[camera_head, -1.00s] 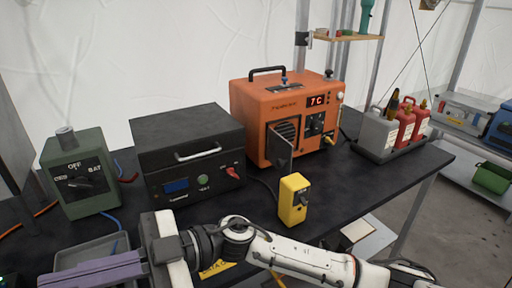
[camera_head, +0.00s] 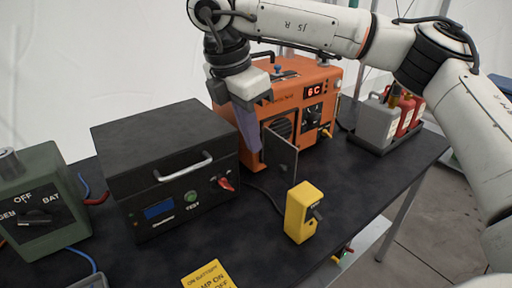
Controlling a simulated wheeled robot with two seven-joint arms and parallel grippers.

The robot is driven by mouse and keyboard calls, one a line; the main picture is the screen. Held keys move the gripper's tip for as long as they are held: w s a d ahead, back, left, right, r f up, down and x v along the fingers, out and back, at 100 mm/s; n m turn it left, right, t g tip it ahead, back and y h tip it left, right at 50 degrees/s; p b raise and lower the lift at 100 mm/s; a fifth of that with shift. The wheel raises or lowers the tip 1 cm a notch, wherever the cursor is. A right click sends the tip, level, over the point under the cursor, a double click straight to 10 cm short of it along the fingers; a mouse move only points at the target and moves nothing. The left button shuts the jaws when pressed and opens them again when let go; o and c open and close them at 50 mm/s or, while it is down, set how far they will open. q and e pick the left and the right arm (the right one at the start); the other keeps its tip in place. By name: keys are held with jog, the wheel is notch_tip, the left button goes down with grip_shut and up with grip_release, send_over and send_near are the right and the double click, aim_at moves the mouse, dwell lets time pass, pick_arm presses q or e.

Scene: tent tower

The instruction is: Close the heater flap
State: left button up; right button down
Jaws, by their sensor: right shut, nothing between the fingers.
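The orange heater (camera_head: 310,83) stands at the back middle of the table with its display reading 6 C. Its flap (camera_head: 281,157) stands open, swung out from the dark grille (camera_head: 281,128) on the heater's front. My right gripper (camera_head: 254,148) points down in front of the heater's left front side, left of the flap and close to it. Its purple fingers are shut and empty. I cannot tell whether they touch the flap. The wrist hides part of the heater's top and left side. My left gripper is not in view.
A black box with a handle (camera_head: 164,120) stands left of the gripper. A yellow switch box (camera_head: 300,211) stands in front of the flap. A green switch box (camera_head: 38,200) is at far left. Cans sit in a tray (camera_head: 363,145) at right. My right arm spans the top right.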

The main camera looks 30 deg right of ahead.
jog(key=d+f+p, duration=0.2)
jog(key=d+f, duration=0.4)
jog(key=f, duration=0.3)
jog(key=shift+w, duration=0.2)
